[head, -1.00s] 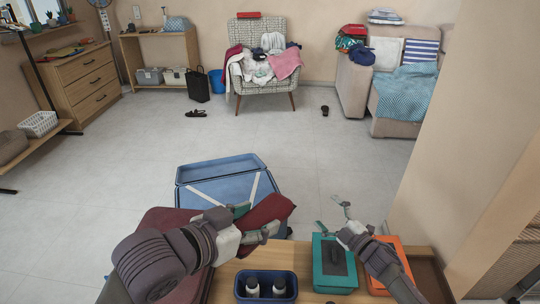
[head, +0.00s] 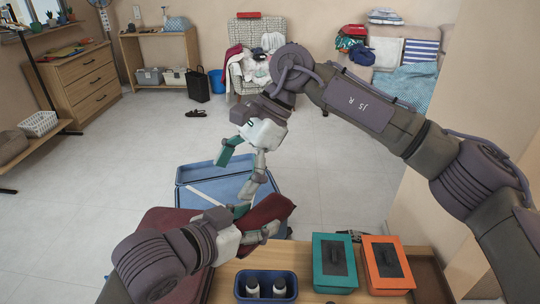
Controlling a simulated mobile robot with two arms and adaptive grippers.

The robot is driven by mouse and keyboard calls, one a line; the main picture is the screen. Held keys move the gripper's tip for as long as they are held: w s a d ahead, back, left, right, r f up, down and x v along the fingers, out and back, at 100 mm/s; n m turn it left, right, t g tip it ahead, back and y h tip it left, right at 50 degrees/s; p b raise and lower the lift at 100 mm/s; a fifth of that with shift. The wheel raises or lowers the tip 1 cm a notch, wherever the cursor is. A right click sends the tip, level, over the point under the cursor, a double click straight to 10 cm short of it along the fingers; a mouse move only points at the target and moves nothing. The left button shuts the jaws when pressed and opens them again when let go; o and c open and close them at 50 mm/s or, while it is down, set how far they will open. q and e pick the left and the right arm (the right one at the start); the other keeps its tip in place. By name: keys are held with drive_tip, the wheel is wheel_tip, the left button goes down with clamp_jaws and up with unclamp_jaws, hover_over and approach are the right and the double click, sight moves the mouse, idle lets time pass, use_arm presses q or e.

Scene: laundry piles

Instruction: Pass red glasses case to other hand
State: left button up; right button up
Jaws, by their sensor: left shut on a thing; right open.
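The dark red glasses case (head: 275,208) is between the fingers of my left gripper (head: 257,222), at the lower middle of the head view. Its right end sticks out past the fingers, and part of it is hidden by them. My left gripper is shut on it. My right gripper (head: 233,178) is open and empty. It points down from above, its fingers just above and left of the case. One right finger comes close to the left gripper's upper finger; I cannot tell whether they touch.
An open blue suitcase (head: 190,172) lies beyond the grippers. A dark red item (head: 165,220) lies behind my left arm.

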sight(270, 201)
drive_tip(key=d+r+n+t+h, duration=0.3)
drive_tip(key=d+n+h, duration=0.1)
drive_tip(key=d+h, duration=0.25)
drive_tip(key=shift+y, duration=0.25)
drive_tip(key=f, duration=1.1)
drive_tip(key=shift+w+f, duration=0.25)
drive_tip(key=shift+c, duration=0.4)
drive_tip(key=c, duration=1)
use_arm(q)
drive_tip(key=o, duration=1)
drive_tip(key=shift+s+d, duration=0.1)
drive_tip(key=shift+d, duration=0.05)
use_arm(e)
drive_tip(key=shift+c, duration=1.1)
use_arm(q)
drive_tip(key=shift+o, duration=1.4)
drive_tip(key=shift+r, duration=0.1)
